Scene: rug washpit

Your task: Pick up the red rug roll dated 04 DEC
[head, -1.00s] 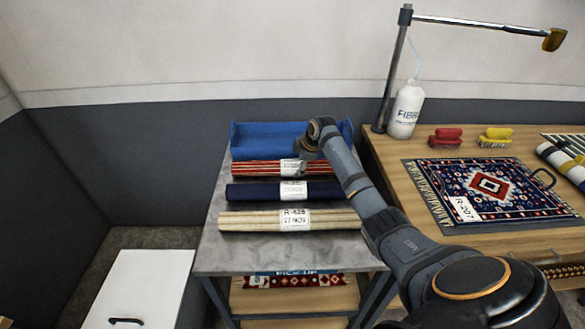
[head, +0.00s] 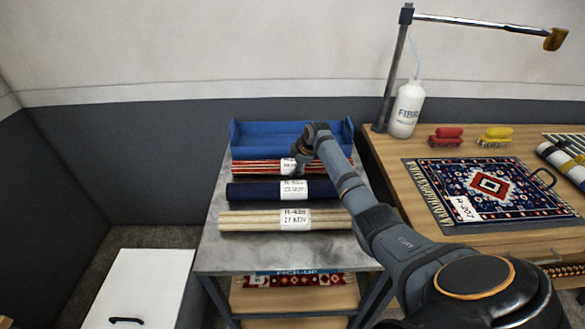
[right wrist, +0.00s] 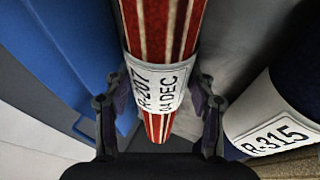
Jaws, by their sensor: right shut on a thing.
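The red striped rug roll (head: 258,167) lies at the back of the rolls on the grey cart top, in front of the blue tray. In the right wrist view the red roll (right wrist: 163,30) runs between the fingers, and its white label (right wrist: 158,88) reads R-207, 04 DEC. My right gripper (right wrist: 160,105) is shut on this roll around the label. In the head view the right gripper (head: 301,160) hides part of the roll's right half. I cannot tell whether the roll is clear of the cart. My left gripper is not in view.
A navy roll (head: 255,191) labelled R-315 lies close in front, then a cream roll (head: 255,221). The blue tray (head: 265,137) stands behind. The wooden table (head: 400,160) at right holds a patterned rug (head: 490,188), a bottle (head: 406,110) and brushes.

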